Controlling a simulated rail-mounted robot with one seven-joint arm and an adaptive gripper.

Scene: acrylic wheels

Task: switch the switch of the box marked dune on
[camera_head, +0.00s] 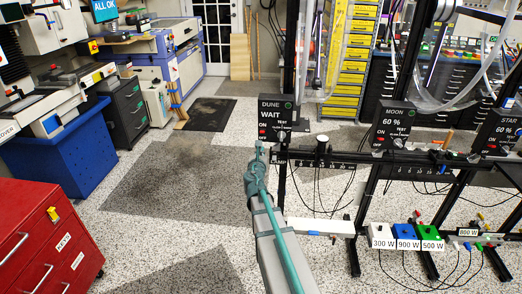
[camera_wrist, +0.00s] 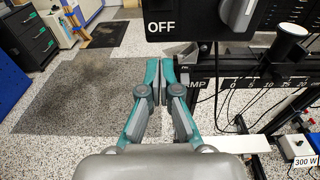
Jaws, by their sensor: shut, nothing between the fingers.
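The dark box marked DUNE (camera_head: 276,112) stands on the left end of the black rail in the head view. It reads WAIT, with ON, OFF and TEST labels below. In the wrist view its lower part (camera_wrist: 190,22) fills the top, with OFF in white and a grey lever-like part (camera_wrist: 236,14) right of it. My gripper (camera_head: 259,147) is shut and empty, just below and left of the box's lower edge. The wrist view shows its teal fingertips (camera_wrist: 160,64) together below the OFF label. Whether they touch the box is unclear.
The boxes marked MOON (camera_head: 394,122) and STAR (camera_head: 502,128) stand further right. The black rail (camera_head: 345,158) with a number scale runs rightward below them. Cables hang underneath. Open floor (camera_head: 165,190) lies to the left.

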